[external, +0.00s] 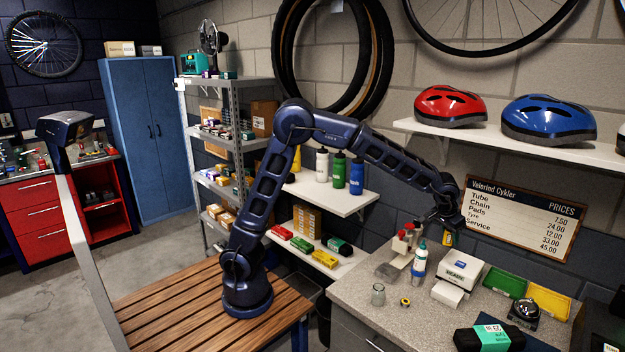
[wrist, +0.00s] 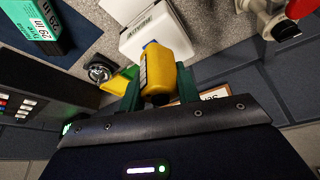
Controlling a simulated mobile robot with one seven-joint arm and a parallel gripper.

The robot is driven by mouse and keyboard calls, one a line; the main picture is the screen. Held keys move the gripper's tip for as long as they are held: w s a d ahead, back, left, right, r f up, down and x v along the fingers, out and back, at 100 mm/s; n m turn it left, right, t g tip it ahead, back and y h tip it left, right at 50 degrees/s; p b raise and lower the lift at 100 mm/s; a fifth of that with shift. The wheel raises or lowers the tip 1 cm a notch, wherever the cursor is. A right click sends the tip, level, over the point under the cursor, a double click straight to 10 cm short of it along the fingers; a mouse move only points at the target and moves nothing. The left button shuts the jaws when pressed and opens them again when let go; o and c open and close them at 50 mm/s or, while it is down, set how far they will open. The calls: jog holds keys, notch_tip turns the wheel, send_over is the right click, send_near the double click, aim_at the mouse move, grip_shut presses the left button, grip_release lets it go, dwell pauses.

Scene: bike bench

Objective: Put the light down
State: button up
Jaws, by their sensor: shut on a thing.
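My gripper (external: 447,222) hangs over the grey worktop (external: 345,285), near its wall side.
A white box (external: 463,272) stands below and right of my gripper, a teal-and-white bottle (external: 419,262) to its left. Green (external: 504,281) and yellow (external: 548,301) trays lie to the right. A glass jar (external: 378,294) and yellow roll (external: 405,302) stand front left. Some worktop between them is bare.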

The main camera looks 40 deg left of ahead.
jog(key=w+a+n+y, duration=0.15)
jog(key=w+a, duration=0.35)
jog(key=w, duration=0.5)
jog(key=w+a+n, duration=0.3)
jog(key=w+a, duration=0.1)
jog(key=w, duration=0.7)
jog(key=shift+t, duration=0.3)
jog(key=f, duration=2.1)
jog(key=shift+a, duration=0.25)
jog(key=o, duration=1)
jog(key=v, duration=1.2)
jog(key=shift+d+r, duration=0.15)
